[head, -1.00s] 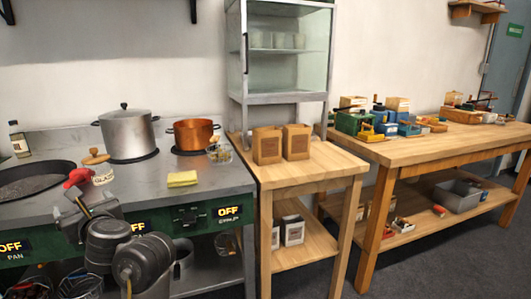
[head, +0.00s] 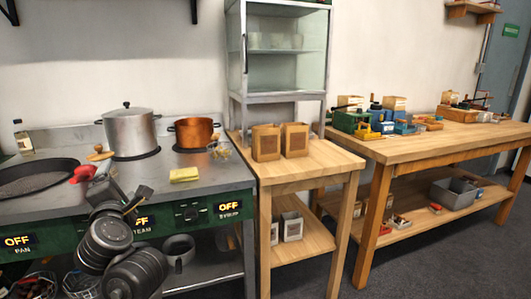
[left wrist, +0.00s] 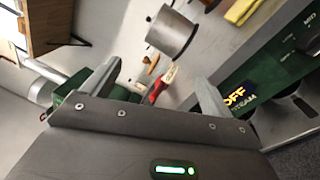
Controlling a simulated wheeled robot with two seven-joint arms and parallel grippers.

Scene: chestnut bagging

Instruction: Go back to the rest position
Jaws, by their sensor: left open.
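My left gripper (head: 126,196) is in front of the stove's front edge, at the lower left of the head view. It is open. In the left wrist view its two fingers (left wrist: 158,74) stand wide apart with nothing held between them. Beyond them, a red-handled thing (left wrist: 158,90) and a steel pot (left wrist: 172,32) show on the counter, apart from the fingers. In the head view the red thing (head: 83,173) lies just behind the gripper, which partly hides what is beside it. My right gripper is not in view.
The stove counter (head: 222,176) carries a pan (head: 38,178), the steel pot (head: 131,134), a copper pot (head: 193,132) and a yellow cloth (head: 184,175). A wooden table (head: 308,166) holds two paper bags (head: 280,142). A workbench (head: 435,147) stands right. Dark floor (head: 330,262) lies open in front.

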